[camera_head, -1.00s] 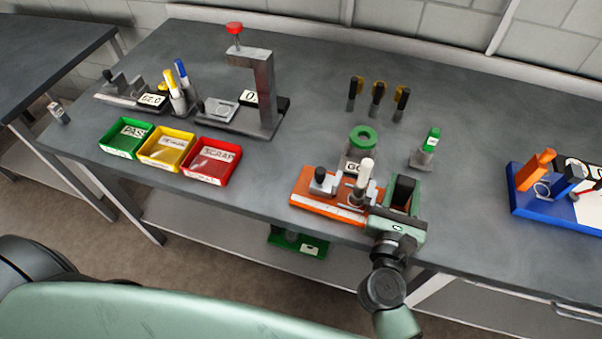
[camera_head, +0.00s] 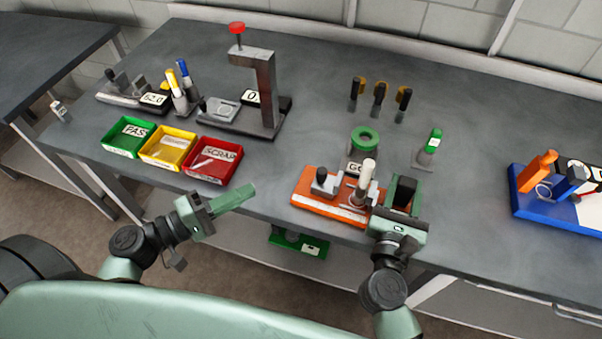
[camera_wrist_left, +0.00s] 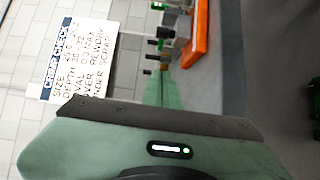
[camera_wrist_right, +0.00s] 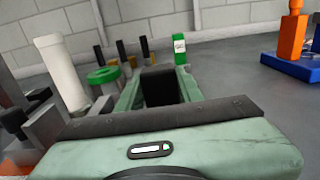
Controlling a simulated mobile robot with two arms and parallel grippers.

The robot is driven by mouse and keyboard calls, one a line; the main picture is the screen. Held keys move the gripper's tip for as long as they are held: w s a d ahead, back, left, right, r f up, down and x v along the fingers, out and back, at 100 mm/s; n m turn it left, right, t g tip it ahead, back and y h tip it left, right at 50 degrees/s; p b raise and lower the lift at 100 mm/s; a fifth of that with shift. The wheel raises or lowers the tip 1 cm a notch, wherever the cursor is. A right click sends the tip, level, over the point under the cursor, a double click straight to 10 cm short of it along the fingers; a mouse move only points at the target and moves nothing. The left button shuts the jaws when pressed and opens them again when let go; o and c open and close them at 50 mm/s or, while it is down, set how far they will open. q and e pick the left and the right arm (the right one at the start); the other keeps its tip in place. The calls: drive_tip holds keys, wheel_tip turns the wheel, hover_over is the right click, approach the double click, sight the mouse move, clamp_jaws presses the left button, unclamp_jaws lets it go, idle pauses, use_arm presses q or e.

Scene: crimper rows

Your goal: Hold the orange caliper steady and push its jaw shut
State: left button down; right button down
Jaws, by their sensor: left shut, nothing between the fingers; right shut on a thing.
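The orange caliper (camera_head: 313,201) lies near the table's front edge, with a grey scale strip and a dark-knobbed jaw block (camera_head: 323,182) on its left part. A white cylinder (camera_head: 366,176) stands at its right part. My right gripper (camera_head: 405,190) is shut at the caliper's right end, around a dark block (camera_wrist_right: 160,88) that shows between its fingers in the right wrist view. My left gripper (camera_head: 236,198) is shut and empty, left of the caliper and apart from it, near the front edge. The caliper's orange end (camera_wrist_left: 196,45) shows in the left wrist view.
Green, yellow and red (camera_head: 213,162) trays stand left of the caliper. A green ring gauge (camera_head: 364,139) and a green-topped holder (camera_head: 428,148) stand behind it. A blue fixture (camera_head: 560,190) is at far right. The table between red tray and caliper is clear.

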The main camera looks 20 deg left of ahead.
use_arm(q)
hover_over(301, 191)
drive_tip(key=a, duration=0.4)
drive_tip(key=shift+r, duration=0.2)
drive_tip(key=d, duration=0.2)
drive_tip(key=shift+d+f, duration=0.15)
drive_tip(key=shift+d, duration=0.2)
drive_tip(key=shift+w+d, duration=0.1)
drive_tip(key=shift+d, duration=0.55)
